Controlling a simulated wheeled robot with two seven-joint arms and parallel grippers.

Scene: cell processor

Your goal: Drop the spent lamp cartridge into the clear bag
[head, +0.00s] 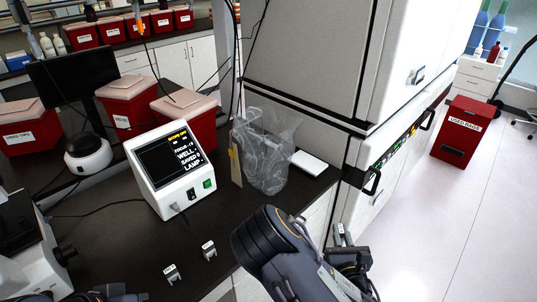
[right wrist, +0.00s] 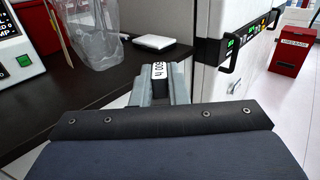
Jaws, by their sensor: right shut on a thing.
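The clear bag (head: 268,155) stands open-topped on the dark bench, near its right end, and also shows at the upper left of the right wrist view (right wrist: 97,38). My right gripper (head: 342,238) is beyond the bench's front edge, to the right of and nearer than the bag, and apart from it. In the right wrist view its jaws (right wrist: 158,85) are shut on the lamp cartridge (right wrist: 158,70), a small piece with a white label ending in "00 h". The jaws hide most of the cartridge. My left gripper cannot be made out.
A white control box (head: 172,168) with a lit screen stands left of the bag. A white flat pad (head: 309,163) lies right of the bag. Two small labelled pieces (head: 172,273) (head: 209,250) lie at the front. A tall white cabinet (head: 390,150) rises at right; a red bin (head: 463,133) stands beyond.

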